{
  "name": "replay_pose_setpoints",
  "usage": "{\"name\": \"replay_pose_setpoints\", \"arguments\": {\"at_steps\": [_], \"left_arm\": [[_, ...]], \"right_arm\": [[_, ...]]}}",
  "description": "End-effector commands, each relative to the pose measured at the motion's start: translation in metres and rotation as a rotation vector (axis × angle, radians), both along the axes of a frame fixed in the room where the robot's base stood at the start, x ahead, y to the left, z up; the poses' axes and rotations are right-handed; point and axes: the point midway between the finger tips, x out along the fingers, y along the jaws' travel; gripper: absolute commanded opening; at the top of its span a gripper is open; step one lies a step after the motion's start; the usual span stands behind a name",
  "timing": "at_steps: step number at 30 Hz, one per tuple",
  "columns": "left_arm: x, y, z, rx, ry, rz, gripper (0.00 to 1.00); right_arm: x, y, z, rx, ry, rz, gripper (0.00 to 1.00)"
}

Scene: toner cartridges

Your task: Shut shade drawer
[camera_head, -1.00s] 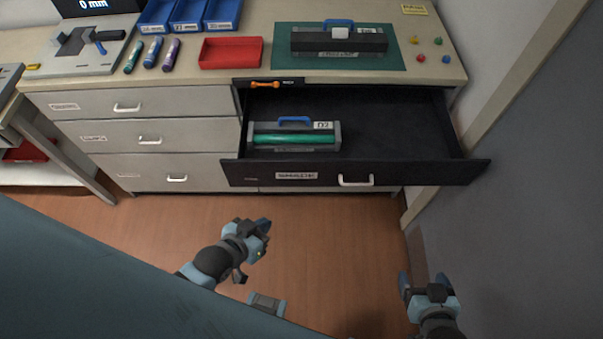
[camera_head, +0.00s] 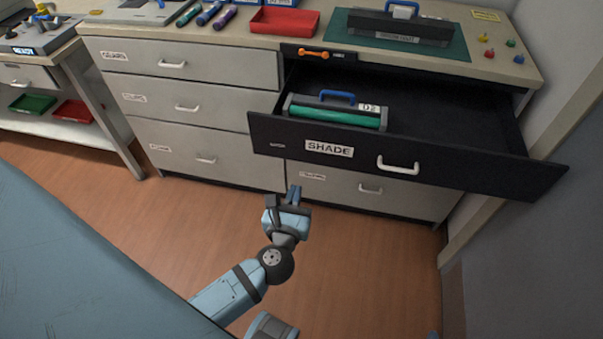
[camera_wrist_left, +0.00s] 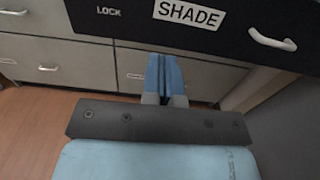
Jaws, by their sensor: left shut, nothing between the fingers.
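The black shade drawer (camera_head: 460,170) stands pulled open at the right of the cabinet. Its front bears a white SHADE label (camera_head: 329,148) and a white handle (camera_head: 398,166). A grey cartridge with a green roller and blue handle (camera_head: 335,111) lies inside, at the left. My left gripper (camera_head: 282,194) is shut and empty, in front of and below the drawer's left part. In the left wrist view its blue fingers (camera_wrist_left: 163,75) point at the drawer front (camera_wrist_left: 228,32), just below the SHADE label; I cannot tell whether they touch. My right gripper is not in view.
An orange latch handle (camera_head: 312,53) sits above the drawer's left side. Closed grey drawers (camera_head: 190,106) fill the cabinet's left. The countertop holds a red tray (camera_head: 272,22) and a green mat (camera_head: 458,44) with a dark cartridge. A wall (camera_head: 540,230) is close on the right.

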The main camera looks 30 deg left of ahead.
Motion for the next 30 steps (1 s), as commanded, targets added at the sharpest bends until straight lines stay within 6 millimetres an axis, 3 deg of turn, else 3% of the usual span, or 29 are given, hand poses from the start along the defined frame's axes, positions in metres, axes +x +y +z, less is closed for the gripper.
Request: {"name": "replay_pose_setpoints", "arguments": {"at_steps": [16,21,30], "left_arm": [[0.102,0.033,0.002,0.008,-0.002,-0.003,0.00],[0.119,0.039,0.001,0.008,-0.001,-0.002,0.00],[0.124,0.040,0.001,0.007,0.000,-0.002,0.00]], "right_arm": [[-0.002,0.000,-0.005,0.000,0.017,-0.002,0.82],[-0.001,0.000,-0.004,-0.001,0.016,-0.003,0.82],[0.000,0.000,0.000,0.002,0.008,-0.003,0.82]]}}
